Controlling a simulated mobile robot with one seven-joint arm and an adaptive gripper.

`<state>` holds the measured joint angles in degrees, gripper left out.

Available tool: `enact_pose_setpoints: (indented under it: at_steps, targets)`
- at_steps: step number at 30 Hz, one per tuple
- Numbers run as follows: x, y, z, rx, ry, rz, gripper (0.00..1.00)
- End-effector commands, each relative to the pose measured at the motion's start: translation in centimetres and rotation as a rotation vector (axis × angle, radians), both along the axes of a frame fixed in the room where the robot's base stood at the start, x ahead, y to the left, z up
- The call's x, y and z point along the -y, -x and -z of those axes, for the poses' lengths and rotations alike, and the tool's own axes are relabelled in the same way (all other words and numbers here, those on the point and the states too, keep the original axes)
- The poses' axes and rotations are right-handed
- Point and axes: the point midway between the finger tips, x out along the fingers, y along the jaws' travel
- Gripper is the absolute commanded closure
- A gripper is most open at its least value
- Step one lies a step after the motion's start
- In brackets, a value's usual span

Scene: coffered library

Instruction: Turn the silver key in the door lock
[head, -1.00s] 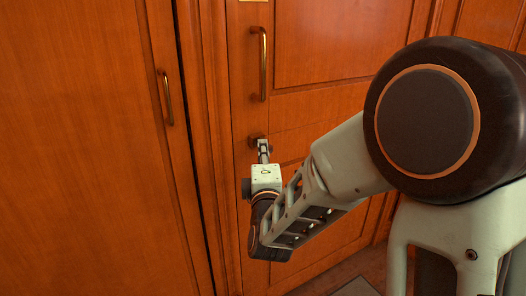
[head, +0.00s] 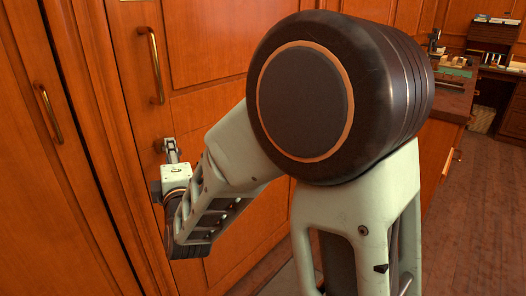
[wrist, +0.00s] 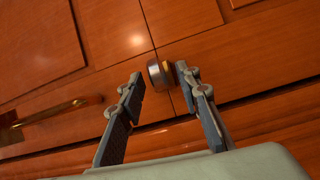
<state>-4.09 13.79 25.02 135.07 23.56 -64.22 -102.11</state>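A round metal lock (wrist: 157,75) sticks out from the wooden door (head: 205,40). I cannot make out a silver key as a separate shape; it is hidden or too small to tell. My gripper (wrist: 160,74) has its two fingers apart, one on each side of the lock. The right fingertip is very close to the lock; whether it touches I cannot tell. The left fingertip stands a little away from it. In the head view my gripper (head: 169,142) is at the door below the handle, and its fingers mostly cover the lock.
A brass pull handle (head: 151,65) is on the door above the lock; it also shows at the left in the wrist view (wrist: 52,113). Another brass handle (head: 48,112) is on the panel to the left. A desk (head: 450,100) stands at the right, with open floor (head: 480,215) beside it.

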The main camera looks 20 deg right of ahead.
Motion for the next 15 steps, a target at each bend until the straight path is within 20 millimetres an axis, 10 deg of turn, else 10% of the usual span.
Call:
enact_pose_setpoints:
  at_steps: [15]
  targets:
    - [0.40, -0.13, -0.79, -0.265, -0.400, -0.035, 0.69]
